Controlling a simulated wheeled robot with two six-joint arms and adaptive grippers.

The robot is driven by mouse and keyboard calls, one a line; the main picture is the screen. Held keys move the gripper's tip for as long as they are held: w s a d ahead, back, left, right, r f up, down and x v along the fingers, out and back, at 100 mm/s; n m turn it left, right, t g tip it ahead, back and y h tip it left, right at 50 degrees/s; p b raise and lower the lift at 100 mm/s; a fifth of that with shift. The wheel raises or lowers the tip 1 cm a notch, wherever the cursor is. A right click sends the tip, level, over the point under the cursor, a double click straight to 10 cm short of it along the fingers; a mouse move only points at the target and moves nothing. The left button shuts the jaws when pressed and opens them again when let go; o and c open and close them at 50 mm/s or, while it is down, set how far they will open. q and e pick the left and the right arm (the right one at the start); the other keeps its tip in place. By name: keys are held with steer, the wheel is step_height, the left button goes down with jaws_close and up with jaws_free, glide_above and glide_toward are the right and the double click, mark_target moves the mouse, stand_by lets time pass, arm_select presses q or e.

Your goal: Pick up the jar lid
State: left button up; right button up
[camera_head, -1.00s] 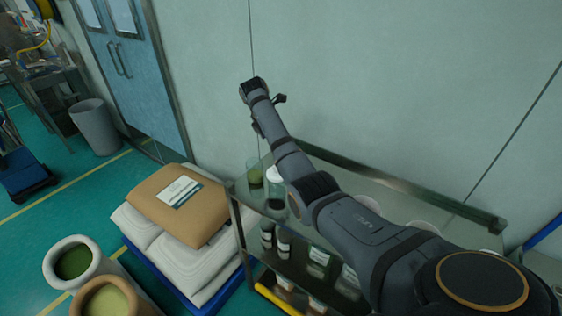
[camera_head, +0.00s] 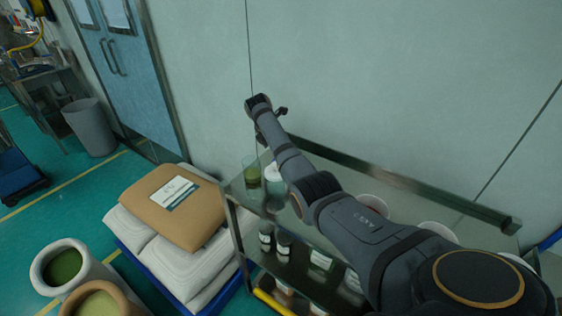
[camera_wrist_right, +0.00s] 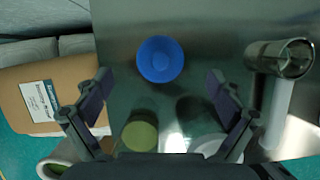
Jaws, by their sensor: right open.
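A round blue piece with an inner ring (camera_wrist_right: 160,59), which looks like the jar lid, lies on the steel cart top in the right wrist view. My right gripper (camera_wrist_right: 159,82) is open and empty, with its fingers to either side of and nearer than the blue piece, apart from it. A glass jar with green contents (camera_head: 252,174) stands at the cart's left end and shows from above in the wrist view (camera_wrist_right: 140,136). My left gripper is not in view.
A white-topped jar (camera_head: 272,172) stands beside the green one. A metal cylinder (camera_wrist_right: 280,58) is at the right in the wrist view. The cart has a raised back rail (camera_head: 390,180). A brown bag (camera_head: 175,205) on white sacks lies left of the cart.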

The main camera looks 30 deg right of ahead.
steer(key=x, duration=0.4)
steer(key=shift+s+a+f+p, duration=0.1)
steer(key=shift+s+a+p, duration=0.05)
steer(key=shift+a+p, duration=0.15)
steer(key=shift+d+f, duration=0.3)
steer(key=shift+f, duration=0.2)
steer(key=c, duration=0.9)
